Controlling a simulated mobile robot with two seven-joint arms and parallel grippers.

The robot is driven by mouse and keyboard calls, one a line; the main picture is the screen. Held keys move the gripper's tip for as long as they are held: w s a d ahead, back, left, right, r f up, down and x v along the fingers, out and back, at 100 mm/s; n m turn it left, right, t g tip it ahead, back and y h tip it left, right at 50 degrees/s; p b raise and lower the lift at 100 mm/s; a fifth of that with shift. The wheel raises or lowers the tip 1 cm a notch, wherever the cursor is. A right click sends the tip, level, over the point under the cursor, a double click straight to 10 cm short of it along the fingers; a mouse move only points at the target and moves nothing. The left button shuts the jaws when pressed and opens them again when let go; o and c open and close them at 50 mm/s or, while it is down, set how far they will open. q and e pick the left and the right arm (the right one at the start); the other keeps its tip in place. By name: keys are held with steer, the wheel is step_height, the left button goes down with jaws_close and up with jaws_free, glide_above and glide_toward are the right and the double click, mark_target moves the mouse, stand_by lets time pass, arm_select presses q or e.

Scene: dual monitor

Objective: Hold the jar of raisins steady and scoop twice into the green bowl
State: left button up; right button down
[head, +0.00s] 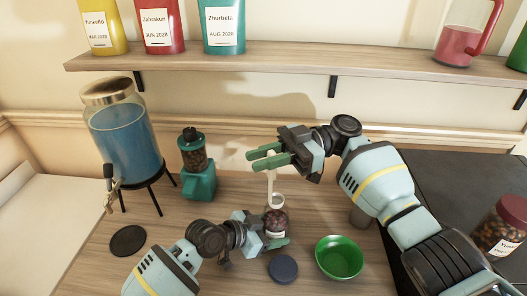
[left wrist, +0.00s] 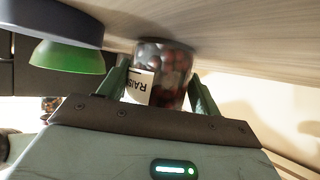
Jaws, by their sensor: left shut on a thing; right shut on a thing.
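The jar of raisins (head: 277,224) stands on the wooden counter with its mouth open. My left gripper (head: 270,236) is shut around it; in the left wrist view the jar (left wrist: 170,68) is between the green fingers, its "RAIS" label upside down. My right gripper (head: 265,158) is above the jar, shut on the pale handle of a scoop (head: 271,181). The handle points down to the jar's mouth; the scoop's lower end is not clearly seen. The green bowl (head: 339,258) stands right of the jar and looks empty. It also shows in the left wrist view (left wrist: 68,58).
A drink dispenser (head: 126,135) and a teal grinder (head: 198,180) stand at the left. A dark round coaster (head: 128,240) lies in front. A red-lidded jar (head: 502,228) is far right. A shelf (head: 300,58) runs above.

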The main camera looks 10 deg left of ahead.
mark_target(271, 193)
steer(key=shift+f, duration=5.3)
step_height(271, 193, up, 13)
